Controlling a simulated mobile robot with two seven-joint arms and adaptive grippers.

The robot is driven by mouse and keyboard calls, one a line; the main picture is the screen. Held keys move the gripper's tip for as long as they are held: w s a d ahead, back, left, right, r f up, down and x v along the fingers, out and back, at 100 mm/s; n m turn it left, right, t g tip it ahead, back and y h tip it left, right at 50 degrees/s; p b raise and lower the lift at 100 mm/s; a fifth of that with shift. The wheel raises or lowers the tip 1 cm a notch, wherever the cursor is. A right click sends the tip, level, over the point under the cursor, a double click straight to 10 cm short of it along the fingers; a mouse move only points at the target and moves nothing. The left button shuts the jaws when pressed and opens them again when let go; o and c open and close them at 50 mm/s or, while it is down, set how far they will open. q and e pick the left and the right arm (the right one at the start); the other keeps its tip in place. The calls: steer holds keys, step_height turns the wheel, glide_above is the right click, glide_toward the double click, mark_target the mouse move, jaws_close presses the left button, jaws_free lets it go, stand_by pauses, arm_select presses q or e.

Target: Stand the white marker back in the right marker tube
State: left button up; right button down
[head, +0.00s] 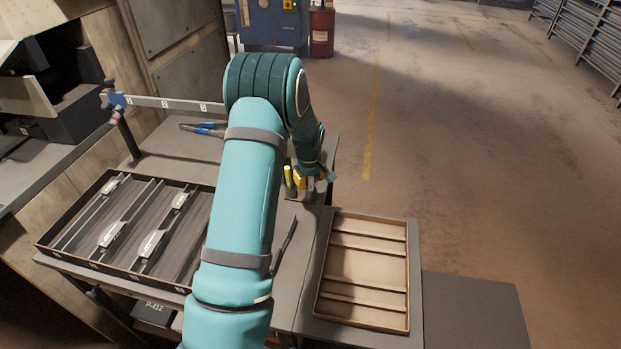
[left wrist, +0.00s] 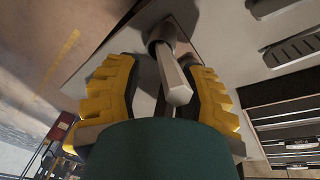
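My left gripper (head: 300,187) is low over the far right part of the workbench in the head view. In the left wrist view, its two yellow-padded fingers (left wrist: 165,70) stand apart on either side of a pale, faceted marker (left wrist: 174,80). A gap shows between the left-hand finger and the marker; the right-hand finger is close to it, and I cannot tell if they touch. The marker's far end is in a grey round tube (left wrist: 163,32). How deep it sits is not clear. In the head view the gripper mostly hides marker and tube. My right gripper is out of view.
A dark divided tray (head: 62,255) with several metal parts lies left of my arm. An empty wooden tray (head: 411,270) with slats is at the right. Blue-handled pliers (head: 205,126) lie at the back. A dark slim tool (head: 285,243) lies beside my arm.

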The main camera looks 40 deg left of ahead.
arm_select(q)
steer(key=shift+r, duration=0.1)
steer(key=v, duration=1.2)
stand_by(0.6)
